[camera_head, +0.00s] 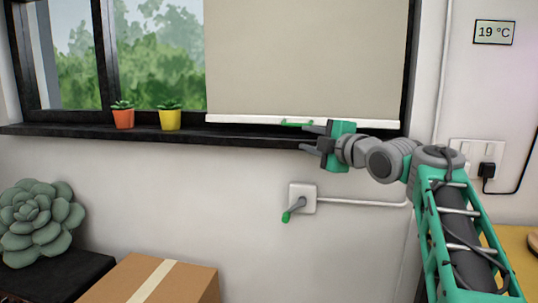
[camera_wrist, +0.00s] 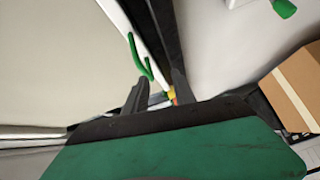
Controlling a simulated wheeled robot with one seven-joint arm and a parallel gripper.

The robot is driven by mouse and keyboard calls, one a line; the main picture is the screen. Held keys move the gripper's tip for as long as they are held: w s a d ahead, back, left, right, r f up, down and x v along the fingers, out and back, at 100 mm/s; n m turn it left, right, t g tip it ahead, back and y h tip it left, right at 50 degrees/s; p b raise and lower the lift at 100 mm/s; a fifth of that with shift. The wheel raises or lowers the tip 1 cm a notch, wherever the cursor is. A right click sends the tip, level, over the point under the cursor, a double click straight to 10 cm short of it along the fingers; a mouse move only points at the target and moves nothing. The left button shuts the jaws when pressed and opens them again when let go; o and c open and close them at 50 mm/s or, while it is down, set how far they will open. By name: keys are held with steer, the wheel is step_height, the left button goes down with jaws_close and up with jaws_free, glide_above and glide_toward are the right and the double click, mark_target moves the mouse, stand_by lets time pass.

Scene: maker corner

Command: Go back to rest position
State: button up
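My gripper (camera_head: 305,137) is at the window sill, with its two fingers apart and pointing left. A green handle (camera_head: 297,124) on the white bottom bar (camera_head: 240,119) of the beige blind (camera_head: 300,55) is just beyond the upper fingertip. In the wrist view the green handle (camera_wrist: 138,56) lies ahead of the open fingers (camera_wrist: 158,88), with nothing visibly held between them. I cannot tell whether a fingertip touches it. The blind covers the right part of the window, down to near the sill.
The dark sill (camera_head: 60,130) carries an orange pot (camera_head: 123,119) and a yellow pot (camera_head: 169,120). Below are a wall box with a green-tipped crank (camera_head: 294,209), a cardboard box (camera_head: 125,285) and a large succulent (camera_head: 40,222). Wall sockets (camera_head: 478,155) are right of my arm.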

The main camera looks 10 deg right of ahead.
steer(key=s+a+f+m+g+h+p, duration=0.1)
steer(key=s+f+m+g+h+p, duration=0.1)
steer(key=s+m+p, duration=0.5)
steer(key=s+f+m+g+h+p, duration=0.2)
steer(key=s+f+m+g+p, duration=0.3)
steer(key=s+p, duration=0.7)
steer(key=s+a+f+m+g+h+p, duration=0.1)
steer(key=s+f+m+g+p, duration=0.3)
steer(key=s, duration=0.9)
steer(key=m+g+h+p, duration=0.1)
steer(key=m+g+p, duration=0.1)
steer(key=m+p, duration=0.2)
steer(key=shift+s+a+m+h+p, duration=0.2)
steer(key=shift+a+m+h+p, duration=0.15)
steer(key=shift+p, duration=0.3)
